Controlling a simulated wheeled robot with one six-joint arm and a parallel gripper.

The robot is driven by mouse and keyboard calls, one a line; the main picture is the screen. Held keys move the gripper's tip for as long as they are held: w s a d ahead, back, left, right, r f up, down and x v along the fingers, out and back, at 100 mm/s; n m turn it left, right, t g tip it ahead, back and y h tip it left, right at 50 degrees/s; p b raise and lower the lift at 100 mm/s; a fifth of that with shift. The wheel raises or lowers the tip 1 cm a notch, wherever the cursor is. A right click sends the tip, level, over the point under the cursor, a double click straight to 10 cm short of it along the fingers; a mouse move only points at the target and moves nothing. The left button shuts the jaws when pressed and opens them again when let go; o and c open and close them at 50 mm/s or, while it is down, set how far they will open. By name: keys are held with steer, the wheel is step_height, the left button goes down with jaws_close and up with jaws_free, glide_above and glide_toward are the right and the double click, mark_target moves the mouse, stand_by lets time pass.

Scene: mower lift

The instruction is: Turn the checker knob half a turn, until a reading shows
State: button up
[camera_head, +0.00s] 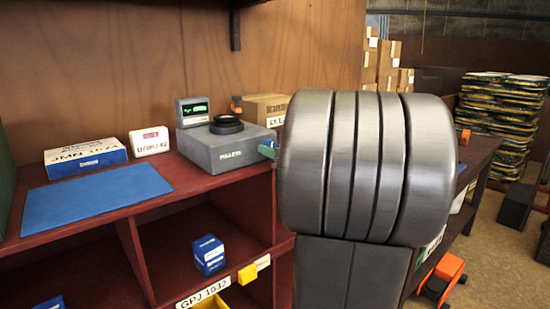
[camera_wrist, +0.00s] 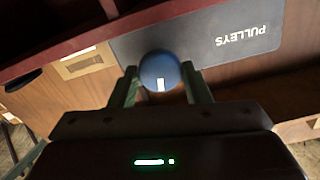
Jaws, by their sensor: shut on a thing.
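The grey checker (camera_head: 222,152), lettered PULLEYS, stands on the dark red bench. Its small display (camera_head: 195,109) is lit green, too small to read, and a black round part sits on top. In the wrist view the checker's grey face (camera_wrist: 200,40) appears with its lettering upside down. The round blue knob (camera_wrist: 160,70) has a white mark pointing toward the bottom of the picture. My gripper (camera_wrist: 160,82) is shut on the knob, one finger on each side. In the head view my arm hides the knob; a fingertip (camera_head: 267,150) shows at the checker's right side.
A blue mat (camera_head: 97,198), a blue and white box (camera_head: 86,158) and a white labelled box (camera_head: 150,141) lie left of the checker. A cardboard box (camera_head: 264,108) stands behind it. The shelf below holds a blue box (camera_head: 208,254).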

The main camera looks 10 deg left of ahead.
steer(key=shift+m+p, duration=5.45)
steer(key=shift+m, duration=11.45)
steer(key=shift+f, duration=0.1)
steer(key=o, duration=1)
